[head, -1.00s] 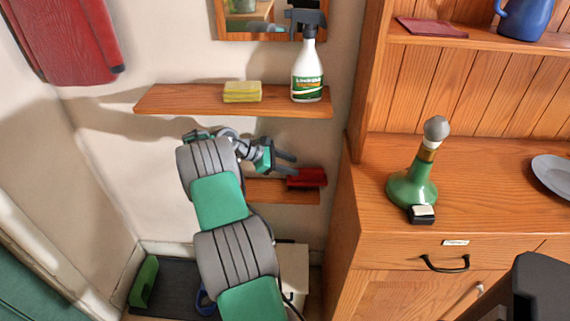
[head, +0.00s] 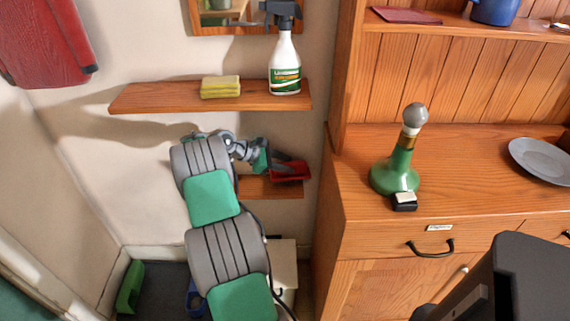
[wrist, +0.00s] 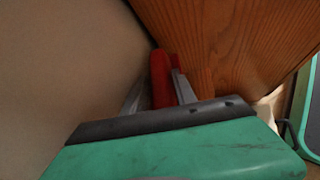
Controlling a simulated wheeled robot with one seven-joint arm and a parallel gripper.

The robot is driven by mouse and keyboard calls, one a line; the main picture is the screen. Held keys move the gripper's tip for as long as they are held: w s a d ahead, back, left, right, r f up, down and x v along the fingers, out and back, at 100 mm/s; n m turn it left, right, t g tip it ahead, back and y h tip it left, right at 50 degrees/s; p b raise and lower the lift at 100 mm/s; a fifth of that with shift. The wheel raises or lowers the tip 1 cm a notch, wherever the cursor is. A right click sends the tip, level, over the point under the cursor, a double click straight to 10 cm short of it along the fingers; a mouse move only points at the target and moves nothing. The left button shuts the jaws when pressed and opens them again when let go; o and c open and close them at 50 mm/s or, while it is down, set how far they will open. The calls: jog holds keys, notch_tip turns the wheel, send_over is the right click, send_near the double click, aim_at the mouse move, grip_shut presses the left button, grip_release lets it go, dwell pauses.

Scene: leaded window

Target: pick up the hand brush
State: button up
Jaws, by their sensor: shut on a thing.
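The red hand brush (head: 291,172) is at the right end of the small lower wooden shelf (head: 262,188) in the head view. My gripper (head: 288,165) reaches it from the left and is shut on it. In the wrist view the red part of the brush (wrist: 161,78) shows between the two grey fingers (wrist: 158,92). The brush's far end and underside are hidden. I cannot tell whether it touches the shelf or is slightly above it.
An upper shelf (head: 150,99) just above holds a yellow sponge (head: 220,87) and a spray bottle (head: 285,65). A wooden dresser (head: 335,215) stands close on the right, with a green bottle (head: 394,172) and a grey plate (head: 541,158) on it.

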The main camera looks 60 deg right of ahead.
grip_shut()
jog(key=shift+s+a+p, duration=0.2)
jog(key=shift+a+p, duration=0.2)
jog(key=shift+a, duration=0.15)
jog(key=a, duration=0.1)
jog(key=s+a+p, duration=0.1)
jog(key=s+a, duration=0.1)
jog(key=shift+a+f+p, duration=0.2)
jog(key=shift+a+p, duration=0.05)
jog(key=shift+p, duration=0.15)
jog(key=shift+s+a+f, duration=0.2)
jog(key=shift+a+f, duration=0.05)
jog(key=shift+a, duration=0.15)
jog(key=shift+o, duration=2.3)
grip_release()
jog(key=o, duration=0.5)
jog(key=shift+w+d+r, duration=0.1)
jog(key=shift+d+r, duration=0.1)
jog(key=shift+r, duration=0.1)
jog(key=shift+c, duration=0.2)
jog(key=shift+r, duration=0.1)
